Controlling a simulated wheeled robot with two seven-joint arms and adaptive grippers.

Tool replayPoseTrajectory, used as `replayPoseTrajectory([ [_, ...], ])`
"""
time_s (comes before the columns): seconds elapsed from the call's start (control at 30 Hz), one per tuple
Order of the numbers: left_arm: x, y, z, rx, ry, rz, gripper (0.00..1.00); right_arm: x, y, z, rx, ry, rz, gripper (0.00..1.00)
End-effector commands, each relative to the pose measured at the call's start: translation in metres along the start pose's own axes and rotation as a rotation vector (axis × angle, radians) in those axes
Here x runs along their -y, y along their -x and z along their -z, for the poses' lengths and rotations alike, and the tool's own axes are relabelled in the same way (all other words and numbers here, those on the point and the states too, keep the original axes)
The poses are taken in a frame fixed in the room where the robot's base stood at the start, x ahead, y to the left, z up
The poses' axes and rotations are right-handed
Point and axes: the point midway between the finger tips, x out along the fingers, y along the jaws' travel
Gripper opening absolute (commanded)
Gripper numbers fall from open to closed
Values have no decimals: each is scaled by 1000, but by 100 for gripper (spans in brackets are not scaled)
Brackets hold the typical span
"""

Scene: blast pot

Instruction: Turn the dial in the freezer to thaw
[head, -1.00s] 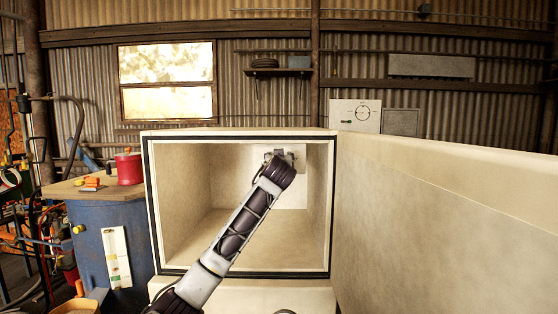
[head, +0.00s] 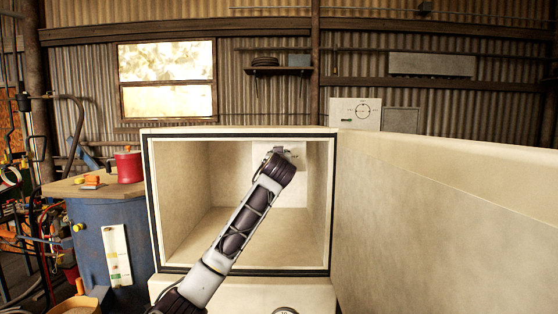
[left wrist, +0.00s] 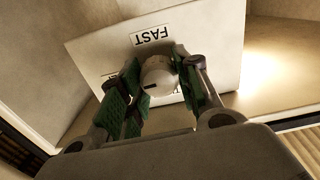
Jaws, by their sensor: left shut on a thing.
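The freezer (head: 150,205) stands open in the middle of the head view. A pale panel (head: 298,188) is on its back wall, at the upper right inside. My left gripper (head: 284,154) reaches in to that panel, its fingers mostly hidden behind my wrist. In the left wrist view, the panel (left wrist: 218,45) carries a round pale dial (left wrist: 157,76) with a black mark. My left gripper (left wrist: 158,88) is shut on the dial, green pads on both sides. A FAST label (left wrist: 151,36) appears upside down above the dial; other labels are mostly covered by the fingers. My right gripper is not in view.
The thick freezer door (head: 440,215) stands open at the right. A blue drum (head: 110,235) with a red can (head: 128,167) on top stands close at the left. The freezer's inside is otherwise clear.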

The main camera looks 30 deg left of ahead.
Motion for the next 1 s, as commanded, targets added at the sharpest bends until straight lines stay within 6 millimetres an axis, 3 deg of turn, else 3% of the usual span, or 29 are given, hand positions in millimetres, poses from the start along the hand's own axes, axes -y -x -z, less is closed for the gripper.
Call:
replayPoseTrajectory([
  [1.0,0,0,-3,2,580,-2,9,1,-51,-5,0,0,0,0],
])
